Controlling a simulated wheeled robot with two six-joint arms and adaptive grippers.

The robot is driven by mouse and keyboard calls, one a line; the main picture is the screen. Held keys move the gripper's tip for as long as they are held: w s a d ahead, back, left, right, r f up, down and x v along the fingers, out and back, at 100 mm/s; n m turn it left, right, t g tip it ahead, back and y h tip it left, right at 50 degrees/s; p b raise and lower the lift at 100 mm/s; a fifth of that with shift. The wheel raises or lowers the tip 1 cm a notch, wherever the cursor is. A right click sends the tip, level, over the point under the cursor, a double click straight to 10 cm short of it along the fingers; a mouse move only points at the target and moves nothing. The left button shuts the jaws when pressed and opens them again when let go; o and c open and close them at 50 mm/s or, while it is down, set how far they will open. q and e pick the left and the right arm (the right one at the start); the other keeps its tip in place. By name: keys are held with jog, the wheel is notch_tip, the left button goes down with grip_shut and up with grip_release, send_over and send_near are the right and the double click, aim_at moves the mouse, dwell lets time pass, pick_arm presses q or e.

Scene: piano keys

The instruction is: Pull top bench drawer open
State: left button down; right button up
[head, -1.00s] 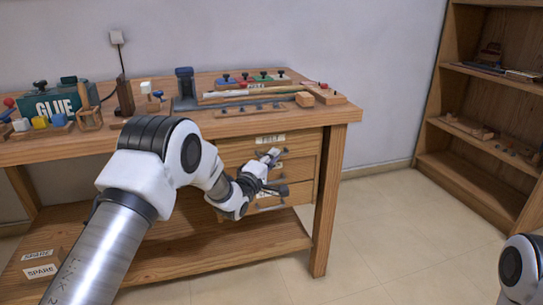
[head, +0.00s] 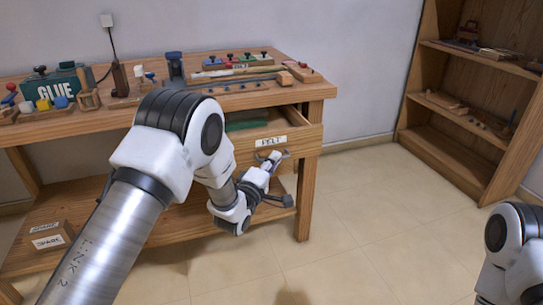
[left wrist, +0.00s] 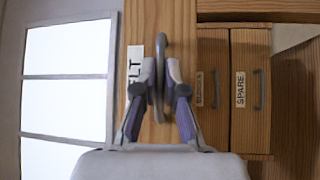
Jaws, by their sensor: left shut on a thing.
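The top bench drawer (head: 303,138), labelled "FELT", stands partly out from the bench, and green material (head: 247,124) shows inside it. My left gripper (head: 273,158) is at the drawer's front, and its fingers are shut on the grey bar handle (left wrist: 162,50). The left wrist view shows the fingers (left wrist: 160,92) closed around the handle's middle, beside the label (left wrist: 135,65). My left arm hides the drawer's left part. My right arm shows at the lower right edge, but its gripper is out of view.
The wooden bench (head: 318,91) carries a glue box (head: 55,88) and tools. Two lower drawers (left wrist: 248,90) are shut, with handles; one is labelled "SPARE". The floor (head: 370,220) before the bench is clear. A bookcase (head: 470,95) stands right.

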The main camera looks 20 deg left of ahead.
pick_arm(q)
jog(key=shift+s, duration=0.1)
jog(key=c, duration=1.2)
grip_release()
jog(key=shift+c, duration=0.2)
jog(key=v, duration=1.2)
jog(key=shift+f, duration=0.1)
